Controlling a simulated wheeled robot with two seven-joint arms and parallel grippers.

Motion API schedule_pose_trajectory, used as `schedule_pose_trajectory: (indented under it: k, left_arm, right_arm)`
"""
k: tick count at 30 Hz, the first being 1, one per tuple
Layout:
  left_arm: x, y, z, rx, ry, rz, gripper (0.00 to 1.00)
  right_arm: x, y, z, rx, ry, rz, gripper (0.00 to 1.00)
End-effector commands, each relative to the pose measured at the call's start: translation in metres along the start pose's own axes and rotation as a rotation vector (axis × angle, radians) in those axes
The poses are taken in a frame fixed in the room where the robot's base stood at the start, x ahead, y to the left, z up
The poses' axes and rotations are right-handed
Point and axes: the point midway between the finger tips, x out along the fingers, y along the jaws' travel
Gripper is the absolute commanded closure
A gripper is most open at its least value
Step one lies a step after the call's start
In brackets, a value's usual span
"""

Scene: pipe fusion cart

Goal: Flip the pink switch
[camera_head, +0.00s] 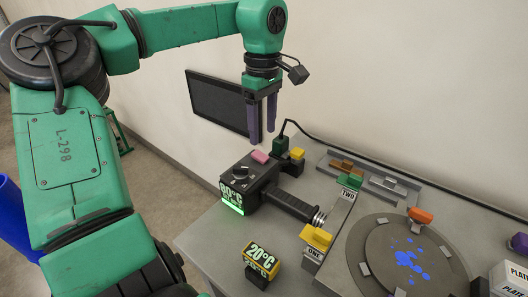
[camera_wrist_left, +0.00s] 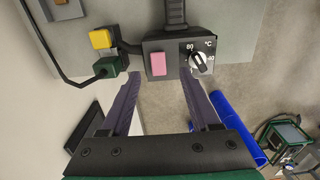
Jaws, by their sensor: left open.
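The pink switch (camera_head: 260,156) sits on top of the dark heater box (camera_head: 243,188), near its back end. In the left wrist view the pink switch (camera_wrist_left: 158,63) lies beside a round dial (camera_wrist_left: 200,62), just beyond my fingertips and between their lines. My left gripper (camera_head: 262,138) points down above the back of the box, its two purple fingers apart and empty. In the left wrist view the open left gripper (camera_wrist_left: 160,78) spans the switch; whether a finger touches it cannot be told. My right gripper is in neither view.
A green plug (camera_head: 280,146) with a black cable and a yellow block (camera_head: 297,153) stand close behind the switch. A handle extends right toward a round plate (camera_head: 405,255). A 20°C display (camera_head: 262,260) stands at the front. A dark screen (camera_head: 218,103) is on the wall.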

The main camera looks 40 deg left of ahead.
Motion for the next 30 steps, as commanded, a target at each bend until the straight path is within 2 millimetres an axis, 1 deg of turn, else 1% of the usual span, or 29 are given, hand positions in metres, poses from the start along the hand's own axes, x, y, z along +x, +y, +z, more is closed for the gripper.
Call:
schedule_pose_trajectory:
  k: [1, 3, 6, 9, 12, 18, 20, 21, 23, 27, 30]
  left_arm:
    - [0.015, -0.001, 0.001, 0.002, -0.004, -0.003, 0.38]
    - [0.032, 0.0, 0.0, 0.001, -0.003, -0.002, 0.38]
    - [0.052, 0.0, 0.001, -0.001, -0.003, -0.002, 0.38]
    - [0.065, 0.0, 0.001, -0.001, -0.003, 0.0, 0.38]
    - [0.07, 0.0, 0.001, -0.001, -0.003, 0.002, 0.38]
    - [0.07, 0.0, 0.001, -0.002, -0.003, 0.002, 0.38]
    - [0.07, 0.0, 0.001, -0.002, -0.003, 0.002, 0.6]
    - [0.07, 0.0, 0.001, -0.002, -0.003, 0.002, 0.76]
    - [0.07, 0.0, 0.001, -0.002, -0.003, 0.002, 0.99]
    - [0.069, 0.0, 0.0, -0.002, -0.006, 0.002, 1.0]
    - [0.066, 0.001, -0.002, -0.006, -0.052, 0.002, 1.0]
  right_arm:
    - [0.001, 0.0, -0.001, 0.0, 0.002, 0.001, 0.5]
    - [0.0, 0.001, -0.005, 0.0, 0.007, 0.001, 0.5]
    - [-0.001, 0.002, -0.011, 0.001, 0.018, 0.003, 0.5]
    - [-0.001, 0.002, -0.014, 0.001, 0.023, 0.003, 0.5]
    - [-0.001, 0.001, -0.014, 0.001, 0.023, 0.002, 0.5]
    - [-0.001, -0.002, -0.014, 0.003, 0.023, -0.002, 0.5]
    - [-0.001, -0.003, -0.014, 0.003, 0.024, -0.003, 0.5]
    - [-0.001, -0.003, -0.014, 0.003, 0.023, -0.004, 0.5]
    - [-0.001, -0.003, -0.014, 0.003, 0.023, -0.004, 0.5]
    - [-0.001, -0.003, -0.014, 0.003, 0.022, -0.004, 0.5]
    - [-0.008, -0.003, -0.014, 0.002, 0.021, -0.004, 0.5]
